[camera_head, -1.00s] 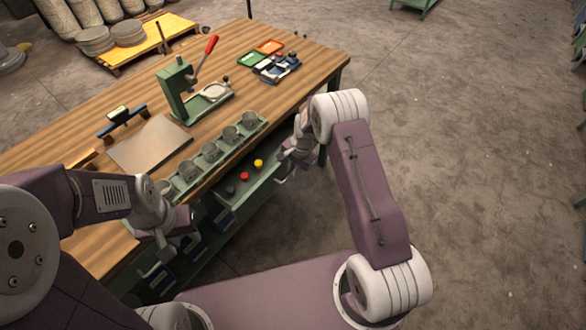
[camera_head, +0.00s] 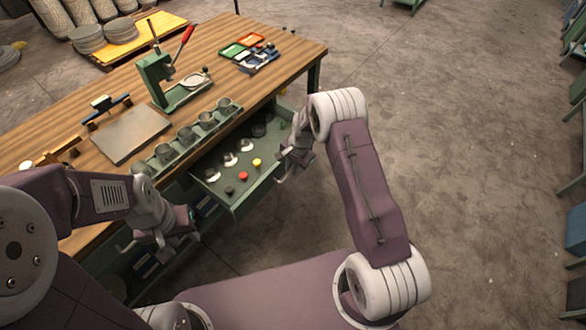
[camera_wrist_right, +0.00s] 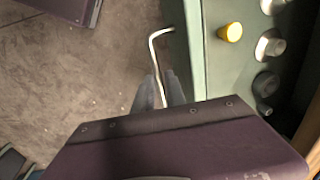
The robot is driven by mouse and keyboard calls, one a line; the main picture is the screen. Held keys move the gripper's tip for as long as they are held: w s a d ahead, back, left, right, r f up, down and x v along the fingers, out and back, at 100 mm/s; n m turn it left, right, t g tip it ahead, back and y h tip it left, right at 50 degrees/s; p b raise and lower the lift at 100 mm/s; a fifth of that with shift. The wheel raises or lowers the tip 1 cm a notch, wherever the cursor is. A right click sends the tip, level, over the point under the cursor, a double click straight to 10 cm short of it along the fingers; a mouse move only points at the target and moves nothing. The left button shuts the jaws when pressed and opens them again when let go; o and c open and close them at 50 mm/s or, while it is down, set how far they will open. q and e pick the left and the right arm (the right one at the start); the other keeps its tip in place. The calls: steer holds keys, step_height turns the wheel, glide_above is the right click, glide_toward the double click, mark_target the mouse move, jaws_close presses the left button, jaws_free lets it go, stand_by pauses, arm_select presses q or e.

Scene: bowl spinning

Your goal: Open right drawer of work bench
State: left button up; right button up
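The right drawer (camera_head: 222,197) of the green work bench (camera_head: 165,75) is pulled out. It holds a yellow, a red and a black knob and several metal and dark pieces; it also shows at the right of the right wrist view (camera_wrist_right: 208,75). A bent metal handle (camera_wrist_right: 153,47) sticks out from its front. My right gripper (camera_head: 283,172) is at that handle; in the right wrist view its fingers (camera_wrist_right: 158,92) are closed around the bar. My left gripper (camera_head: 147,250) is in front of the bench's left part, fingers apart and empty.
On the bench top stand a green lever press (camera_head: 160,82) with a red handle, a row of metal cups (camera_head: 186,136), a grey plate (camera_head: 130,133) and small coloured trays (camera_head: 233,50). Blue bins sit under the bench.

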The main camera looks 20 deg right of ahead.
steer(key=shift+o, duration=0.8)
steer(key=shift+s, duration=0.15)
steer(key=shift+r, duration=0.1)
step_height(320, 180, up, 9)
steer(key=s+d, duration=0.1)
steer(key=shift+s, duration=0.1)
step_height(320, 180, up, 6)
steer(key=t, duration=0.1)
steer(key=s+r+n, duration=0.2)
steer(key=s+r, duration=0.2)
steer(key=s, duration=0.4)
steer(key=s+d+f+n+g+h, duration=0.1)
steer(key=s+f+n, duration=0.2)
steer(key=s+n, duration=0.5)
steer(key=s, duration=0.6)
steer(key=shift+s+d+f+g, duration=0.15)
steer(key=shift+s+g, duration=0.15)
steer(key=shift+s, duration=0.1)
